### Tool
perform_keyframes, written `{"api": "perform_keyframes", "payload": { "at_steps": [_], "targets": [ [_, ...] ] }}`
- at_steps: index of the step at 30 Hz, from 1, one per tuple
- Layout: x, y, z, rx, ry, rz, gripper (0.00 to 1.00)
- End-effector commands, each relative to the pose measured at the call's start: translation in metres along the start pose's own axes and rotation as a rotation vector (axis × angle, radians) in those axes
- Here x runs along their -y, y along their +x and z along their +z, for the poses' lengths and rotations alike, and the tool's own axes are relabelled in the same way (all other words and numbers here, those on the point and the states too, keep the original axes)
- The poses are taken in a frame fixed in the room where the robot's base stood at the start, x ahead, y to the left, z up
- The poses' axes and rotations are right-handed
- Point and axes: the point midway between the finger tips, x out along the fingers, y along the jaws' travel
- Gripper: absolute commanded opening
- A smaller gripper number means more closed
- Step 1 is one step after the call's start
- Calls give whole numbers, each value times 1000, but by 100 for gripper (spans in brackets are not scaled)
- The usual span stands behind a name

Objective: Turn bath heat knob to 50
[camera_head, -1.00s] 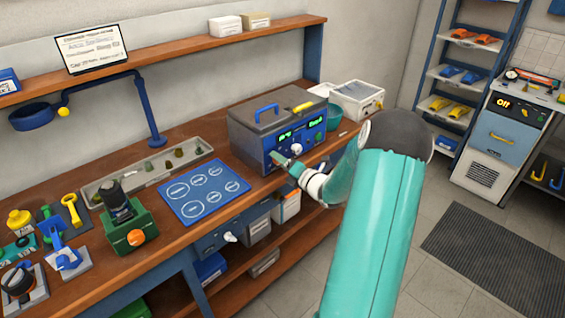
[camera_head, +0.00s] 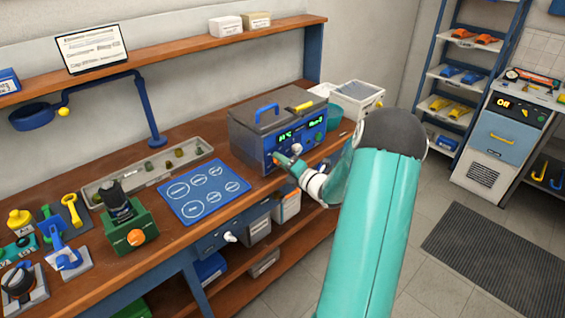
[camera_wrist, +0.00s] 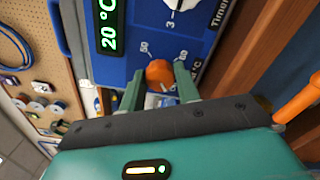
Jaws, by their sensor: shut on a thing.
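The bath (camera_head: 262,140) is a grey box with a blue front panel and a blue lid handle, standing on the bench. In the wrist view its heat knob (camera_wrist: 159,73) is orange, with a "50" mark beside its upper left. My gripper (camera_wrist: 160,84) has its two teal fingers on either side of the knob and is shut on it. The panel's display (camera_wrist: 108,22) reads 20 °C. The knob's pointer is not clear, and some scale marks are hidden by the fingers. In the head view my gripper (camera_head: 282,160) is at the panel's lower left.
A white timer knob (camera_wrist: 174,4) is close to the heat knob on the same panel. A blue mat (camera_head: 204,190) with circles lies left of the bath. A white box (camera_head: 357,98) and teal bowl (camera_head: 334,116) stand to its right.

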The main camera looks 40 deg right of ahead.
Motion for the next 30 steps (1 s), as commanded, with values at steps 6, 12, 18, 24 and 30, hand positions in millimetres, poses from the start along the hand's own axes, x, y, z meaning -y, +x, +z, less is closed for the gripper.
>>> {"api": "perform_keyframes", "payload": {
  "at_steps": [6, 12, 18, 24, 30],
  "targets": [
    [0, 0, 0, 0, 181, -1, 9],
    [0, 0, -1, -1, 370, -1, 9],
    [0, -1, 0, -1, 561, -1, 9],
    [1, -1, 0, 0, 751, -1, 9],
    [1, -1, 0, 1, 940, -1, 9]
  ]
}}
